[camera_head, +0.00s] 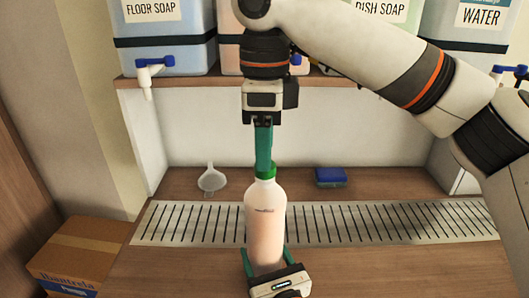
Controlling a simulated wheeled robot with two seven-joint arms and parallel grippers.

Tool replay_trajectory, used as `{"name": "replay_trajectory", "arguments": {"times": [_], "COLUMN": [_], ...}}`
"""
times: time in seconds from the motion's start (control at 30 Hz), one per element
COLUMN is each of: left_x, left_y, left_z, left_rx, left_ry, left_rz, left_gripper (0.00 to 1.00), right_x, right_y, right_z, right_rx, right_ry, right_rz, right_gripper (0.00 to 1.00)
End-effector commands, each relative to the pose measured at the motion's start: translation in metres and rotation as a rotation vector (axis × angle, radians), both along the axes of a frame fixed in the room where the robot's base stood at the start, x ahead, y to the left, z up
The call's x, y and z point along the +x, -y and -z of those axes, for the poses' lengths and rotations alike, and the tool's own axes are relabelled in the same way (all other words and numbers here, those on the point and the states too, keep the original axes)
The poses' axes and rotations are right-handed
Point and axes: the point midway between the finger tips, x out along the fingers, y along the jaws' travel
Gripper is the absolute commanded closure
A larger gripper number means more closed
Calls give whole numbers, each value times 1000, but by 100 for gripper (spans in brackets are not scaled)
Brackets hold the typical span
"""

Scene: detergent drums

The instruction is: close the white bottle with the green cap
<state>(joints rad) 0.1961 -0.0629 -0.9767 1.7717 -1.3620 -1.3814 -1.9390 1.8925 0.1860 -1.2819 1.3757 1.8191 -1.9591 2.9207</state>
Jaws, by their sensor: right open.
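The white bottle (265,215) stands upright in the middle, with pinkish contents showing through its lower part. The green cap (266,172) sits on its mouth; whether it is fully tight cannot be told. My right gripper (264,165) points straight down over the bottle, its green fingers seen edge-on and reaching the cap. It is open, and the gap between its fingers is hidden. My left gripper (266,254) is low at the front, with one green finger against each side of the bottle's lower body. The bottle's base is hidden behind it.
A slotted metal drain strip (400,222) crosses the wooden counter. A white funnel (212,180) and a blue sponge (330,177) lie behind it. Drums with taps, such as the floor soap drum (165,55), stand on the shelf above. A cardboard box (80,250) is at lower left.

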Motion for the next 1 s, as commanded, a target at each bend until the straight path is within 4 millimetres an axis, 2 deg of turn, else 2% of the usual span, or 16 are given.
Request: {"name": "replay_trajectory", "arguments": {"times": [0.1,0.2,0.53,0.63,0.77,1.0], "left_x": [0,0,0,0,0,0], "left_y": [0,0,0,0,0,0], "left_z": [0,0,0,0,0,0], "left_rx": [1,1,1,1,1,1], "left_ry": [-1,-1,-1,-1,-1,-1], "left_rz": [1,0,0,0,0,0], "left_gripper": [98,98,98,98,98,98], "right_x": [0,0,0,0,0,0], "right_y": [-1,-1,0,0,0,0], "right_z": [-14,-20,-20,-21,-22,-25], "right_rx": [0,1,0,-1,-3,-9], "right_ry": [0,0,-1,-1,-3,-6], "right_rz": [-1,-1,-8,-59,-231,-742], "right_gripper": [49,49,51,51,51,51]}}
